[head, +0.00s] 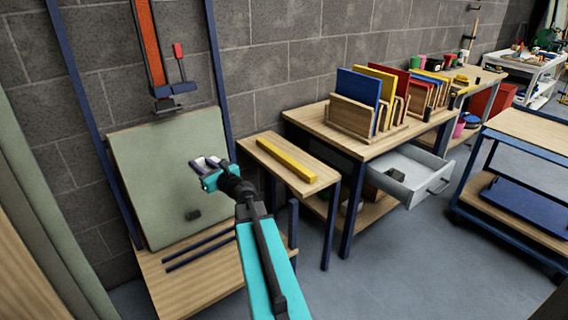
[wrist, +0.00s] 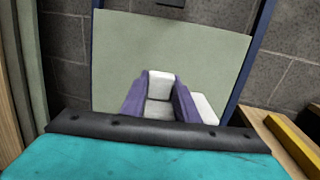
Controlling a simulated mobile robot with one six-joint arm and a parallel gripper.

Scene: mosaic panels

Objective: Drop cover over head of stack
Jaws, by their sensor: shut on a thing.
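My gripper (head: 208,165) is at the end of the teal arm, in front of a large pale green panel (head: 150,165). In the wrist view its purple fingers (wrist: 159,98) are shut on a small white and grey piece (wrist: 160,84). I cannot tell whether this piece is the cover. Another white part shows outside the right finger. The panel leans on the wall between two blue uprights and also shows in the wrist view (wrist: 210,45). I cannot make out which thing is the stack.
A low wooden table (head: 180,285) with dark bars stands below the panel. A narrow side table (head: 270,152) bears a yellow bar (head: 287,160). A bench to its right holds coloured boards in racks, with an open drawer (head: 408,172). Grey floor lies clear at the lower right.

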